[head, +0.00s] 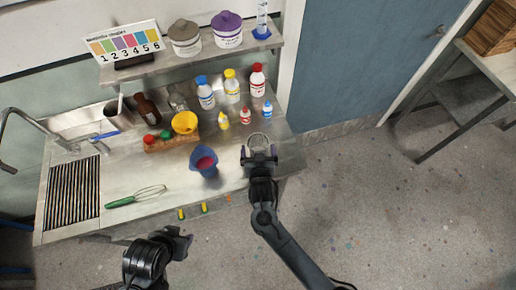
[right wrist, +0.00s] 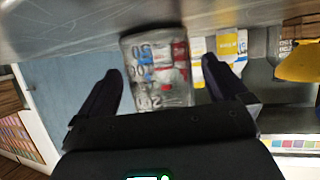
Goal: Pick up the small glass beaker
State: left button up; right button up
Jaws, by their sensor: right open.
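The small glass beaker (head: 260,140) is clear and stands on the steel worktop near its right end. My right gripper (head: 259,154) is open at the near side of the beaker. In the right wrist view the beaker (right wrist: 155,78) shows large, with printed marks, between the two spread fingers of the right gripper (right wrist: 161,70).
A blue jug (head: 204,163) with pink liquid stands left of the beaker. A shelf (head: 190,58) overhangs the back.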

jog(key=shift+w+f, duration=0.25)
jog(key=shift+w, duration=0.3)
jog(key=shift+c, duration=0.2)
jog(key=c, duration=1)
jog(key=shift+r, duration=0.1)
jog(key=shift+c, duration=0.2)
